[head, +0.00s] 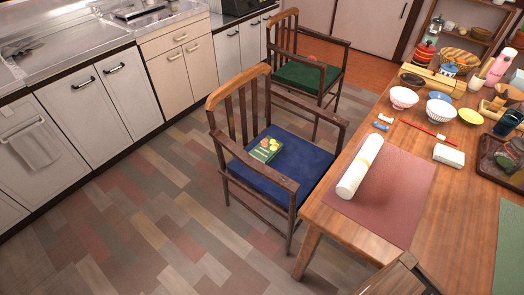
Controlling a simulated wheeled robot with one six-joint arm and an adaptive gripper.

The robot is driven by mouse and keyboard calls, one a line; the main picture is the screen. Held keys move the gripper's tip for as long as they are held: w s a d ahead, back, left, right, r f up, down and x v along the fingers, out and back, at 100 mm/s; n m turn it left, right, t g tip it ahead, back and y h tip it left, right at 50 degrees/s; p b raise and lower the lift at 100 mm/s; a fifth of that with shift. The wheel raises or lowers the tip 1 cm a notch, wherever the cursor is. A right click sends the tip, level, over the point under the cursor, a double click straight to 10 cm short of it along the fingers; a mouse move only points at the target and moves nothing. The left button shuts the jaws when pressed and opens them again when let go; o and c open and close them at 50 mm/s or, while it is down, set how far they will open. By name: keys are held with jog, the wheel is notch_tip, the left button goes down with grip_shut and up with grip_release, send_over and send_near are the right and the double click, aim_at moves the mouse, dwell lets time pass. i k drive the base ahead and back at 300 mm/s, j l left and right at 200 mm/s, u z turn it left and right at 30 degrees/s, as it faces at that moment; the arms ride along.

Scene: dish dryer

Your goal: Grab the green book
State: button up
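A small green book (266,149) with a yellow and red picture on its cover lies flat on the blue seat of the nearer wooden chair (240,172). It lies toward the left part of the seat, between the armrests, with the chair's slatted back behind it. My gripper does not show in the head view.
The wooden table (455,214) at the right holds a red mat (408,205), a white roll (360,168), bowls and other tableware. A second chair with a green seat (308,76) stands behind. Cabinets (113,88) line the left. The floor (150,205) left of the chair is clear.

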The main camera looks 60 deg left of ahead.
aim_at(267, 149)
jog(key=u, duration=2)
jog(key=k+j+z, duration=0.1)
jog(key=j, duration=0.35)
jog(key=k+j+z, duration=0.1)
jog(key=j, duration=0.35)
jog(key=i+j+z, duration=0.2)
jog(key=j, duration=0.3)
jog(key=j+z, duration=0.15)
jog(key=j, duration=0.4)
jog(key=i+j+z, duration=0.2)
jog(key=j, duration=0.35)
jog(key=i+j+z, duration=0.35)
jog(key=j, duration=0.25)
jog(key=i+j+z, duration=0.15)
jog(key=i+j, duration=0.2)
jog(key=i, duration=0.15)
jog(key=i+j+z, duration=0.15)
jog(key=i+j, duration=0.05)
jog(key=i, duration=0.1)
